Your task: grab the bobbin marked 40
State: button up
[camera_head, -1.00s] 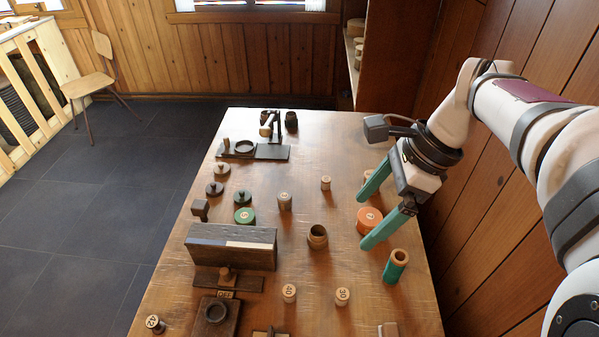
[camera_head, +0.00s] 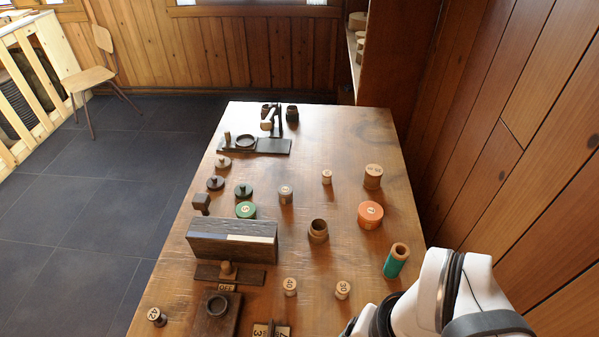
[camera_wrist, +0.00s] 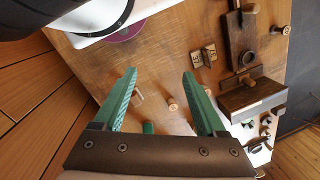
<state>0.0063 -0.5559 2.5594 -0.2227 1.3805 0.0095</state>
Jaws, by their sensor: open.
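The bobbin that seems to read 40 (camera_head: 290,287) is a small pale wooden spool standing upright on the table near the front. A similar bobbin marked 30 (camera_head: 343,290) stands just to its right. In the wrist view my gripper (camera_wrist: 160,73) is open and empty. The bobbin (camera_wrist: 172,104) between its green fingers is probably the 30. Another (camera_wrist: 207,90), probably the 40, shows by the right finger; no marks are legible there. In the head view my arm enters at the bottom right and its fingers are out of frame.
A long dark block (camera_head: 231,242) and the OFF tray (camera_head: 214,315) lie left. A folded number card (camera_head: 270,329) is at the front. The bobbin marked 42 (camera_head: 157,317) stands front left.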

jog(key=n, duration=0.1)
jog(key=n+t+h, duration=0.7)
jog(key=n+h, duration=0.6)
jog(key=n, duration=1.5)
send_over(287, 285)
jog(key=f, duration=1.3)
jog(key=shift+s+d+f, duration=0.15)
jog(key=shift+d+f, duration=0.25)
jog(key=shift+n+t, duration=0.3)
jog(key=shift+n, duration=0.3)
jog(key=f, duration=0.7)
jog(key=shift+a+f, duration=0.3)
jog(key=shift+a, duration=0.1)
jog(key=x, duration=0.2)
jog(key=shift+w+d+f, duration=0.15)
jog(key=shift+w+d, duration=0.1)
jog(key=shift+w, duration=0.05)
jog(key=shift+d, duration=0.15)
grip_shut()
